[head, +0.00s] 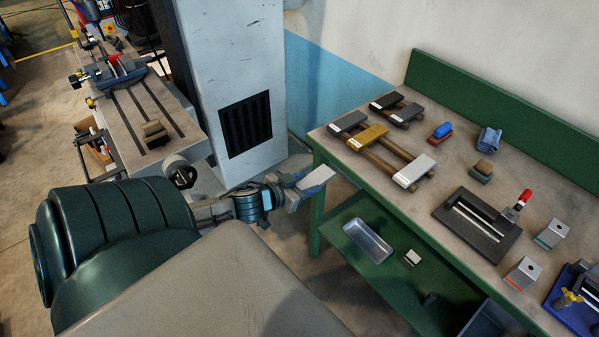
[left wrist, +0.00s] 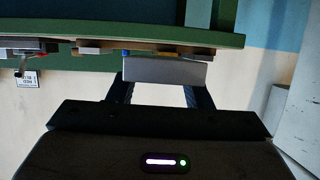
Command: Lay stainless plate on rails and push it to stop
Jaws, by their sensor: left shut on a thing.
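My left gripper (head: 300,190) is shut on a flat light-grey metal plate (head: 316,180), in the air left of the green workbench. In the left wrist view the plate (left wrist: 165,73) is gripped between the two fingers (left wrist: 158,92), its broad face towards the camera. A black fixture (head: 462,219) with two pale parallel strips, which look like rails, and a red-handled clamp (head: 522,198) sits on the bench, well to the right of the gripper. I cannot make out a stop on it. My right gripper is not in view.
Wooden bars (head: 385,158) on the bench carry several plates, including a brass-coloured one (head: 367,137) and a pale one (head: 413,172). Metal blocks (head: 522,273) stand by the fixture. A tray (head: 367,241) lies on the lower shelf. A machine table (head: 135,108) with a vise stands at left.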

